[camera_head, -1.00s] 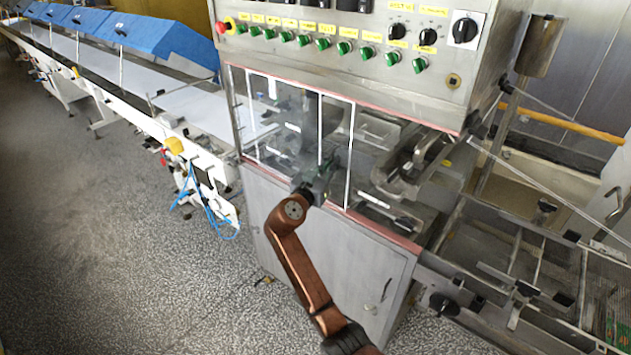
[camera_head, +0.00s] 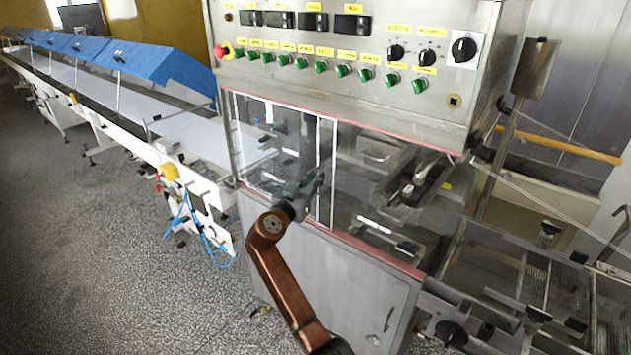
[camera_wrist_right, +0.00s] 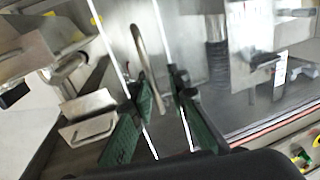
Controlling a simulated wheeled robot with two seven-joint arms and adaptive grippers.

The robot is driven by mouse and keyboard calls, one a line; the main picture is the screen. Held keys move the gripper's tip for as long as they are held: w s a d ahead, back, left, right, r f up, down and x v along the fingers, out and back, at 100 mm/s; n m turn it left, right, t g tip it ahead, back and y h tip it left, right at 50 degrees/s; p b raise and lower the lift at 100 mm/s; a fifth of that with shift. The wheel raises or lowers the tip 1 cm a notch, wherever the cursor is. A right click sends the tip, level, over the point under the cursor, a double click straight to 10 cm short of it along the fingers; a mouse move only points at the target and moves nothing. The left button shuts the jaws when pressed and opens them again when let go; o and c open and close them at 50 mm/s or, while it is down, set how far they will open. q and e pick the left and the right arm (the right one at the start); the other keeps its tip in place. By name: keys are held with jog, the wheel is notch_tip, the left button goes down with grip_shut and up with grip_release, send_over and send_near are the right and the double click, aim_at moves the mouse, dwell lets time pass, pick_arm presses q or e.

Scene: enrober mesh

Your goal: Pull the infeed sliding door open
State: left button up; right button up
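The infeed sliding door (camera_head: 322,212) is a clear panel with white edge strips on the machine's front. In the right wrist view a curved metal handle (camera_wrist_right: 147,60) stands between two white strips. My right gripper (camera_head: 308,188) is at the door's right-hand edge. In the right wrist view its two green-padded fingers (camera_wrist_right: 162,95) are apart, with the handle's near end between them. I cannot tell whether either pad touches the handle. To the right of the door, the machine's front shows metal parts inside. My left gripper is not in view.
The control box (camera_head: 345,60) with green knobs and a red stop button (camera_head: 221,52) overhangs the door. A steel cabinet (camera_head: 330,290) is below. A mesh conveyor (camera_head: 560,290) stands at right, a long white conveyor (camera_head: 130,125) at left. Open floor lies front left.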

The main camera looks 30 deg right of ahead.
jog(key=shift+o, duration=0.7)
jog(key=shift+s+f, duration=0.1)
jog(key=v, duration=1.2)
